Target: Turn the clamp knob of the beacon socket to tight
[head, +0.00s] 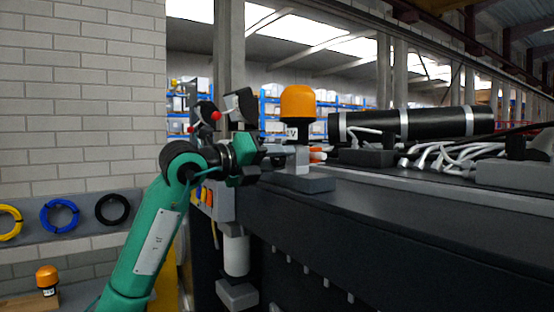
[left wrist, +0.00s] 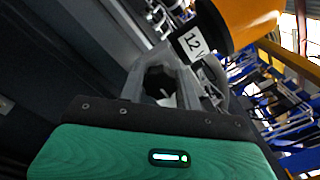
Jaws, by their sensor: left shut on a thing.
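The orange beacon (head: 297,103) stands upright in its grey socket (head: 301,168) on the near left corner of the dark chassis. In the left wrist view the beacon (left wrist: 250,18) is at the upper right, with a "12 V" label (left wrist: 193,42) below it. My left gripper (head: 284,157) reaches the socket from the left side. In the left wrist view my left gripper's fingers are shut around a dark knob (left wrist: 158,83), which they partly hide. The knob's turn position cannot be read. My right gripper is in neither view.
A black cylinder with silver bands (head: 420,123) and pale hoses (head: 455,155) lie on the chassis top, right of the beacon. A second orange beacon (head: 47,276) stands at the lower left. Coiled cables (head: 60,216) hang on the left wall. A white cylinder (head: 236,254) is below the socket.

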